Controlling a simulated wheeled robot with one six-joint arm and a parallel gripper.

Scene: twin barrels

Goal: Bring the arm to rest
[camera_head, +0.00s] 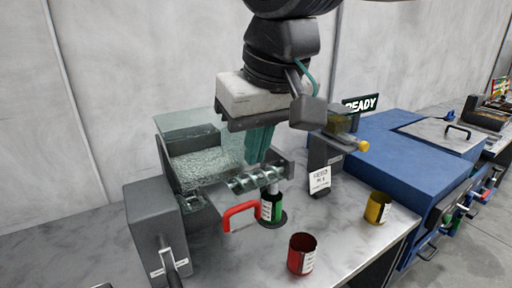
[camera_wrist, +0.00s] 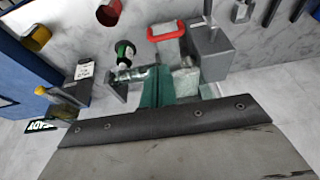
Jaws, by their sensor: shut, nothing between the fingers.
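My gripper (camera_head: 259,150) hangs from my arm over the machine on the marble-topped counter. Its teal fingers point down and are together with nothing between them. In the wrist view the shut fingers (camera_wrist: 172,88) show in the middle, with the machine behind them. The machine has a clear, textured hopper (camera_head: 205,165) and a twisted metal screw (camera_head: 255,181) under my fingers. I cannot tell whether my fingers touch it.
A green-and-black can (camera_head: 271,206) stands below the screw, beside a red handle (camera_head: 240,212). A red can (camera_head: 301,254) and a yellow can (camera_head: 377,208) stand on the counter (camera_head: 345,245). A grey box (camera_head: 157,225) is front left; a blue cabinet (camera_head: 410,165) is right.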

